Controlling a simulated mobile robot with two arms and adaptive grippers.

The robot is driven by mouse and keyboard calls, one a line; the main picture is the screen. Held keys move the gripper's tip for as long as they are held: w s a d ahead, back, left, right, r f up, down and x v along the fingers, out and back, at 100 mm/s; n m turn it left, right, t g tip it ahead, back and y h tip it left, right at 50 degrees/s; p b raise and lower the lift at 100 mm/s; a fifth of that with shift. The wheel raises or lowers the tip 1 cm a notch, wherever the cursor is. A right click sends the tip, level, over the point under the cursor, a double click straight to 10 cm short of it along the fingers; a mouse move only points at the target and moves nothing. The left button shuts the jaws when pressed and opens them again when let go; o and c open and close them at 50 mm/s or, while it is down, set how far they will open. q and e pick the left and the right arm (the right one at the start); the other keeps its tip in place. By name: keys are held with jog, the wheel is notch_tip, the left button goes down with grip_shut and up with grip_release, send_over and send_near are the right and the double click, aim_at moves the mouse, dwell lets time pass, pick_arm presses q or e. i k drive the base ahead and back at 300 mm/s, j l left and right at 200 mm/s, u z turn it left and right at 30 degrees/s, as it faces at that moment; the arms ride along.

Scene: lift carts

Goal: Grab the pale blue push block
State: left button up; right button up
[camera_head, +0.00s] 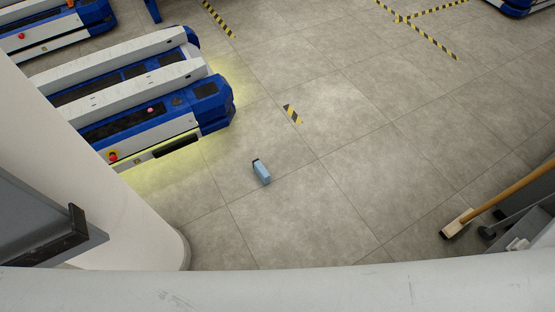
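The pale blue push block (262,173) lies on the grey tiled floor near the middle of the view. It is small and box-shaped, with a dark part at its upper left end. Nothing touches it and bare floor surrounds it. Neither of my grippers shows in the head view, so I cannot see their state.
A blue and white lift cart (150,95) with a yellow glow beneath it stands at upper left; other carts stand farther back. A wooden-handled broom (457,224) is at right. Open floor spreads to the block's right.

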aim_at(262, 175)
jog(key=i+l+u, duration=0.25)
jog(key=i+l, duration=0.7)
